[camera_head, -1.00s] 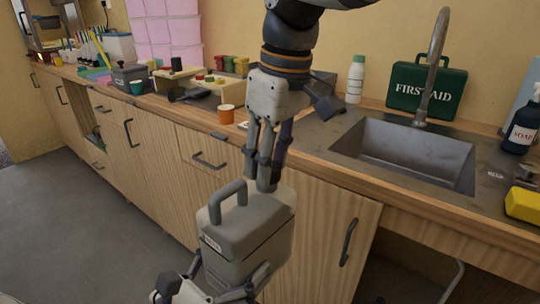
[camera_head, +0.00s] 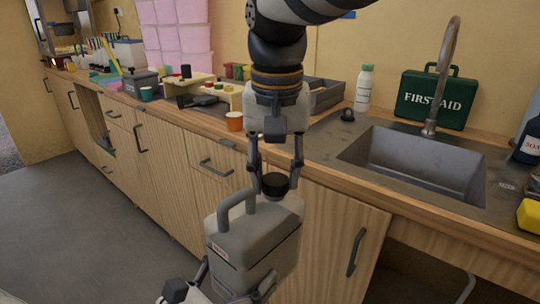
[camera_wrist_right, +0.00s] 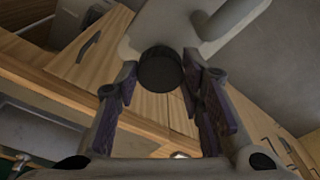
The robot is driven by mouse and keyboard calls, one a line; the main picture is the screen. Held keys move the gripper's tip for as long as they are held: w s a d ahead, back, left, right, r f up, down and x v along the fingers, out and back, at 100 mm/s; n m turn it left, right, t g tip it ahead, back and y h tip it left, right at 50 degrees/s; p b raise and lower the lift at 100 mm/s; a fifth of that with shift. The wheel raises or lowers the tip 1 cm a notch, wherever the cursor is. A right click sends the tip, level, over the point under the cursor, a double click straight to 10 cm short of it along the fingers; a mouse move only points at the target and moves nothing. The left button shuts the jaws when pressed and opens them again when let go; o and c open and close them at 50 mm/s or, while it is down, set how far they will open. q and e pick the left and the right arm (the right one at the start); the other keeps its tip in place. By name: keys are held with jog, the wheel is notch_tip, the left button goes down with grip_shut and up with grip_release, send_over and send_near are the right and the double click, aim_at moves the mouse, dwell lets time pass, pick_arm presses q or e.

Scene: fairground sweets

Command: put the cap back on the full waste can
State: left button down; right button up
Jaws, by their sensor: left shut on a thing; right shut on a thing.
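The waste can (camera_head: 250,240) is a grey jerrycan with a loop handle and a small label, roughly upright in front of the counter. My left gripper (camera_head: 222,292) is shut on its lower part, partly cut off by the bottom edge. The black round cap (camera_head: 274,187) is at the can's top, right of the handle. My right gripper (camera_head: 275,180) is shut on the cap from above, a finger on either side. In the right wrist view the cap (camera_wrist_right: 160,70) shows between the fingers, against the can's top (camera_wrist_right: 172,25). Whether it is seated on the neck is hidden.
The wooden counter (camera_head: 320,170) runs behind the can, with a sink (camera_head: 420,165), a white bottle (camera_head: 363,88), a small dark round thing (camera_head: 347,115), a green first aid box (camera_head: 437,100) and an orange cup (camera_head: 234,121). The floor at left is clear.

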jog(key=o, duration=0.7)
jog(key=shift+r, duration=0.1)
jog(key=shift+o, duration=0.2)
jog(key=shift+r, duration=2.25)
jog(key=shift+c, duration=0.5)
